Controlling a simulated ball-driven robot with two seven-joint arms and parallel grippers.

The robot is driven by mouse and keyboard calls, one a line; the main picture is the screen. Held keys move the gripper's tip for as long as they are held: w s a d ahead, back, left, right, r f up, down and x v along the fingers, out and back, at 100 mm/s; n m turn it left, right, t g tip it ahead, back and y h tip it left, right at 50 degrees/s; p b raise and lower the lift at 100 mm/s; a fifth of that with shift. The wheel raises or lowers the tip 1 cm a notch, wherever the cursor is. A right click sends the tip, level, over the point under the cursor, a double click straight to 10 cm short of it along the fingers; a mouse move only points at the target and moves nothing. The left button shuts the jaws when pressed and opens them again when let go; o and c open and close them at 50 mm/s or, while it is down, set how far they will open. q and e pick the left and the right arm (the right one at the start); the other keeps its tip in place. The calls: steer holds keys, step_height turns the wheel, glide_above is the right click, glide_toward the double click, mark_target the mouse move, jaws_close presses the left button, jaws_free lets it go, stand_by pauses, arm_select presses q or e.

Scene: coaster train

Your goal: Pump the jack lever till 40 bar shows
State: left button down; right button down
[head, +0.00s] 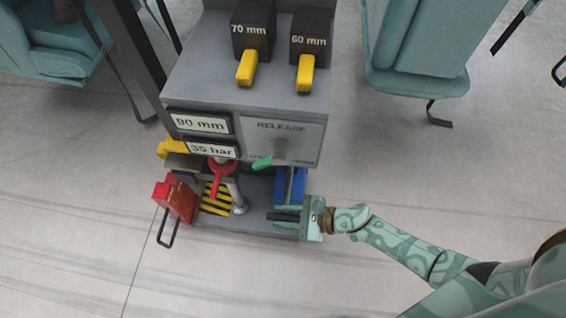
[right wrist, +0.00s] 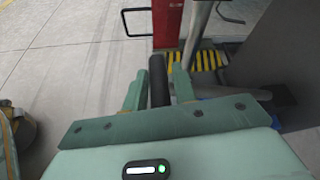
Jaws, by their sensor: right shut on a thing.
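My right gripper (head: 288,216) is shut on the black grip of the jack lever (head: 276,216), low at the front right of the grey machine. In the right wrist view the black grip (right wrist: 158,80) stands between the two green fingers (right wrist: 160,92). The lower display (head: 211,149) reads 35 bar. The display above it (head: 200,123) reads 90 mm. A blue part (head: 290,186) sits just behind my right gripper; how it joins the lever is hidden. My left gripper is not in view.
A RELEASE panel (head: 300,135) with a green-tipped handle (head: 262,163) is above the lever. Yellow levers marked 70 mm (head: 246,68) and 60 mm (head: 305,74) are on top. A red block (head: 181,198) stands at the left. Floor in front is clear.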

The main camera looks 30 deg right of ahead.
steer(key=shift+d+f, duration=0.2)
steer(key=shift+f, duration=0.75)
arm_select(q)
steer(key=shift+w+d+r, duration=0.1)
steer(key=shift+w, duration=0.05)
arm_select(e)
steer(key=shift+f, duration=0.15)
steer(key=shift+d, duration=0.1)
steer(key=c, duration=1.2)
jaws_free()
steer(key=shift+f, duration=0.1)
steer(key=shift+s+d+r, duration=0.1)
steer(key=shift+s+r, duration=0.1)
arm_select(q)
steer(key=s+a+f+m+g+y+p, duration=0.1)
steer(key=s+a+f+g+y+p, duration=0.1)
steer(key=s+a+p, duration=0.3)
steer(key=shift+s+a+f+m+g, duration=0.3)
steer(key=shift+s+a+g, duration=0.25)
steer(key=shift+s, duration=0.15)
arm_select(e)
steer(key=v, duration=1.5)
steer(key=shift+s+d+r, duration=0.15)
steer(key=shift+d+r, duration=0.05)
